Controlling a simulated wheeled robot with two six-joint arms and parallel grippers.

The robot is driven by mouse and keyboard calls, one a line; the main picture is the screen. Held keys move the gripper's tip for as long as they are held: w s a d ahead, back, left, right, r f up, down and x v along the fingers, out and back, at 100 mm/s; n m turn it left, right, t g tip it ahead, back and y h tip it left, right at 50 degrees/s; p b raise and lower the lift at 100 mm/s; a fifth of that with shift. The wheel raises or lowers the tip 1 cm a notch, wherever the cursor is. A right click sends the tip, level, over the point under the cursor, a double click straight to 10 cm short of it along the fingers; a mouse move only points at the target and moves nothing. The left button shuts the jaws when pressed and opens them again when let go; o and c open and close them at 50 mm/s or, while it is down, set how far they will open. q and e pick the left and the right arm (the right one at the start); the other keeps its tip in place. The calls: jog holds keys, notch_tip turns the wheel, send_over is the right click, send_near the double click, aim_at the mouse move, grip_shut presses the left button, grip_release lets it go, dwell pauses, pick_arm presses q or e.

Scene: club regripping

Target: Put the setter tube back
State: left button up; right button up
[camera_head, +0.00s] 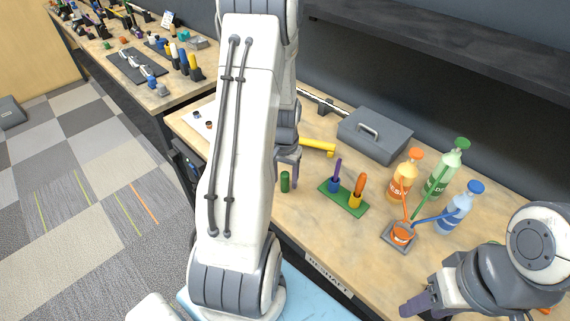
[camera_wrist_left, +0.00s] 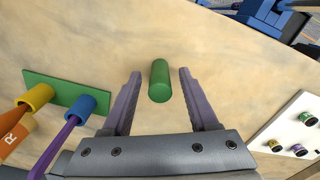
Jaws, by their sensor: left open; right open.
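A plain green tube (camera_head: 284,182), apparently the setter tube, stands on the wooden bench just left of the green board. In the left wrist view the green tube (camera_wrist_left: 159,82) is between the spread fingers of my left gripper (camera_wrist_left: 158,88), with a gap on each side. My left gripper (camera_head: 287,166) is open over the tube in the head view, partly behind my own arm. The green board (camera_head: 328,196) carries a blue cup (camera_head: 334,185) with a purple stick and a yellow cup (camera_head: 355,201) with an orange stick. My right gripper (camera_head: 425,303) is open and empty at the lower right.
A grey case (camera_head: 376,136) is at the back. Orange (camera_head: 406,177), green (camera_head: 441,172) and blue (camera_head: 459,212) bottles stand right, beside an orange cup (camera_head: 402,235) on a grey tray. Bare bench lies in front of the board.

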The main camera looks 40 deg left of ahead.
aim_at(285, 174)
pick_arm(q)
notch_tip(285, 174, up, 11)
jog(key=shift+b, duration=0.45)
jog(key=s+d+r+m, duration=0.2)
jog(key=d+m, duration=0.1)
jog(key=d, duration=0.8)
jog(key=s+d+r+m, duration=0.2)
jog(key=d+m, duration=0.1)
jog(key=d, duration=0.7)
jog(key=s+d+m+h, duration=0.1)
jog(key=s+d+m, duration=0.4)
jog(key=s+d, duration=0.5)
jog(key=shift+s+r, duration=0.35)
jog(key=shift+s, duration=0.85)
jog(key=shift+c, duration=0.8)
jog(key=shift+a, duration=0.1)
